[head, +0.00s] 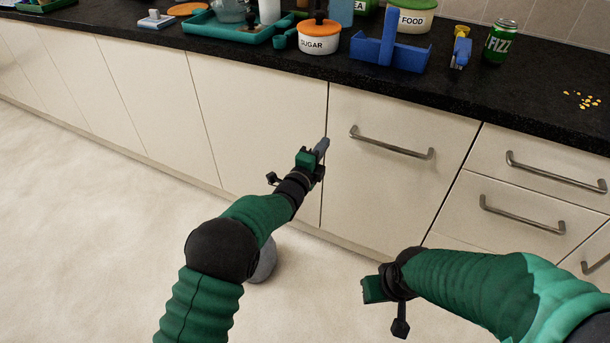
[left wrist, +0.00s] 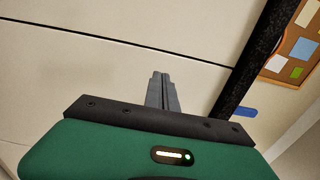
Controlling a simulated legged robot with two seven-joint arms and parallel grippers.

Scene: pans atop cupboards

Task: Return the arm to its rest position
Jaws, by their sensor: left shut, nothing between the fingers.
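My left arm reaches forward from the bottom of the head view. Its gripper (head: 321,147) is in front of the cream cupboard doors, below the worktop edge. In the left wrist view the two grey fingers of the left gripper (left wrist: 161,88) are together with nothing between them. My right arm comes in from the right in the head view. Its green and black end (head: 378,288) is low, above the pale floor, and its fingers do not show clearly. No pan can be made out for certain.
The dark worktop (head: 480,95) holds a SUGAR pot (head: 319,39), a blue caddy (head: 390,52), a green FIZZ can (head: 501,42) and a teal tray (head: 205,28). Metal handles (head: 390,144) stick out from the cupboard fronts. The floor (head: 90,240) at left is clear.

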